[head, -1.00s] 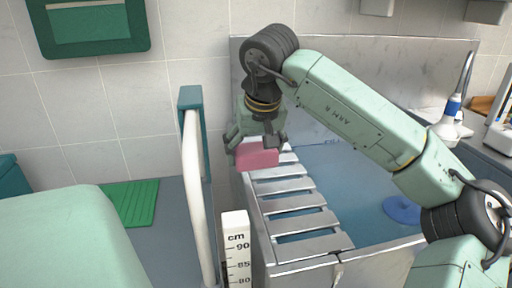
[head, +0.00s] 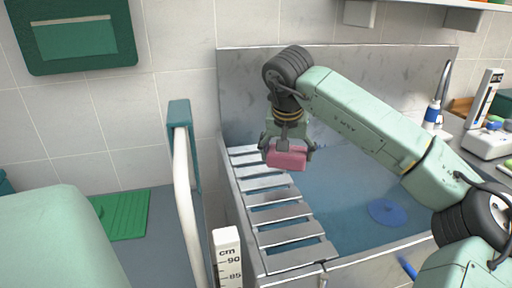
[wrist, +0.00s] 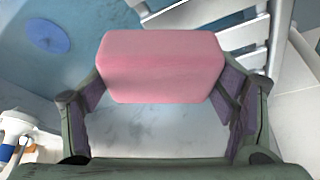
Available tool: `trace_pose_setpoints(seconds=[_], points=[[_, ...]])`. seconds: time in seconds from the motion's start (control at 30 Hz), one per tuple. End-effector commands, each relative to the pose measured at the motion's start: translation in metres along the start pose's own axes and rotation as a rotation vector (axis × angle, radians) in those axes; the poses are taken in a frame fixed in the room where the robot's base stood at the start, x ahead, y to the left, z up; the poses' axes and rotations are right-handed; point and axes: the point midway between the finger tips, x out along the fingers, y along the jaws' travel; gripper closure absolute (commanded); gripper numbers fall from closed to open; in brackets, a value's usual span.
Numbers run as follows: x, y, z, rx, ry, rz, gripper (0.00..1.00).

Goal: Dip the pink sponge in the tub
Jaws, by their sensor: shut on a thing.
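The pink sponge (head: 287,158) is a small block held in my gripper (head: 286,150). In the wrist view the sponge (wrist: 160,64) sits between the two fingers of my gripper (wrist: 160,85), which are shut on its sides. The metal tub (head: 335,62) holds blue water (head: 350,175). In the head view the sponge appears over the tub, near the inner edge of the slatted rack. Its height above the water is hard to tell.
A slatted metal rack (head: 275,197) covers the tub's left side. A round blue disc (head: 388,211) lies in the tub. A white rail (head: 184,200) and a cm scale post (head: 228,258) stand left of it. A bottle (head: 432,115) stands on the right counter.

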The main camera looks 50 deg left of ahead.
Motion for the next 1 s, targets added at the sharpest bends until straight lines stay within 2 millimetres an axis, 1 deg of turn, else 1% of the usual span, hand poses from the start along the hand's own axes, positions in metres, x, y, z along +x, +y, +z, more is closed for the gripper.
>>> trace_pose_setpoints(seconds=[0.03, 0.1, 0.17, 0.3, 0.5, 0.6, 0.7, 0.8, 0.9, 1.0], points=[[-0.003, 0.018, -0.012, 0.075, -0.001, 0.032, 0.44], [0.002, 0.041, -0.022, 0.177, -0.002, 0.074, 0.44], [0.006, 0.061, -0.030, 0.263, -0.001, 0.110, 0.44], [0.014, 0.109, -0.044, 0.458, -0.002, 0.191, 0.44], [0.020, 0.177, -0.057, 0.716, -0.002, 0.297, 0.44], [0.022, 0.205, -0.059, 0.817, -0.001, 0.339, 0.44], [0.024, 0.226, -0.059, 0.892, -0.001, 0.370, 0.44], [0.025, 0.239, -0.059, 0.939, 0.000, 0.388, 0.44], [0.027, 0.246, -0.058, 0.962, -0.001, 0.398, 0.44], [0.031, 0.248, -0.056, 0.967, -0.002, 0.400, 0.44]])
